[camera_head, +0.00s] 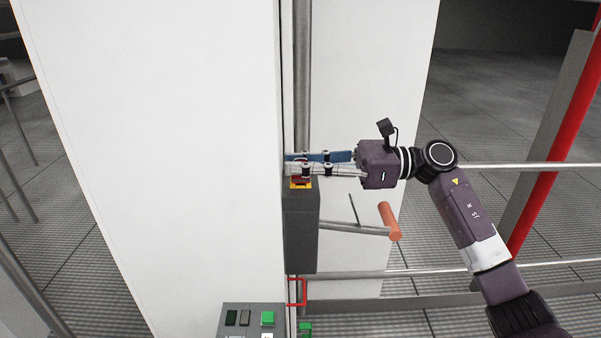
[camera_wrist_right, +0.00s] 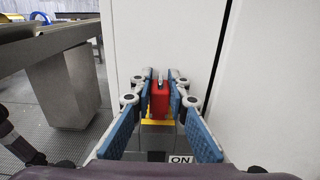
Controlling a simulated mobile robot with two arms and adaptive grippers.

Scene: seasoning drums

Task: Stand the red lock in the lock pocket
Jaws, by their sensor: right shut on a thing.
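The red lock (camera_wrist_right: 159,100) is upright between the blue-padded fingers of my right gripper (camera_wrist_right: 160,84), which is shut on it. In the head view the right gripper (camera_head: 302,164) reaches in from the right over the top of a dark grey box (camera_head: 301,232). Only a little red of the lock shows below the fingers there. A yellow piece (camera_wrist_right: 158,122) lies directly under the lock on the box top; I cannot tell whether it is the lock pocket or whether the lock touches it. My left gripper is not in view.
A lever with an orange handle (camera_head: 390,220) sticks out right of the box, below my right arm. A white cabinet (camera_head: 160,150) stands close on the left. A button panel (camera_head: 250,318) and a thin red frame (camera_head: 297,292) are lower down.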

